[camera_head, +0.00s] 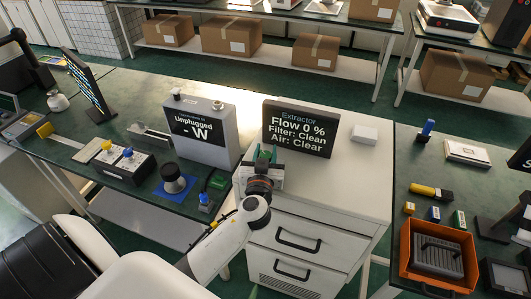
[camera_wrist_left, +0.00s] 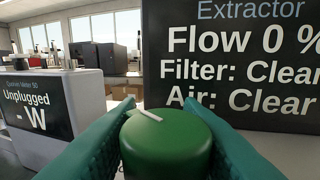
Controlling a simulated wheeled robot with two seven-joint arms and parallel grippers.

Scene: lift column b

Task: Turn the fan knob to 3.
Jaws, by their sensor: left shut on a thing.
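The fan knob (camera_wrist_left: 165,148) is a green round knob with a white pointer line on top, slanting toward the far left in the left wrist view. The fingers of my left gripper (camera_wrist_left: 160,135) are shut on its sides. In the head view my left gripper (camera_head: 262,163) is at the top left of the white cabinet (camera_head: 350,178), and mostly hides the knob. The extractor display (camera_head: 300,128) stands behind it, reading Flow 0 %, Filter: Clean, Air: Clear; it also shows in the left wrist view (camera_wrist_left: 240,65). No number marks around the knob are visible. My right gripper is out of view.
A grey meter box (camera_head: 205,130) reading Unplugged, - W stands left of the gripper. A white block (camera_head: 364,134) lies right of the display. An orange bin (camera_head: 408,262) and small items are on the right bench. The cabinet top right of the gripper is mostly clear.

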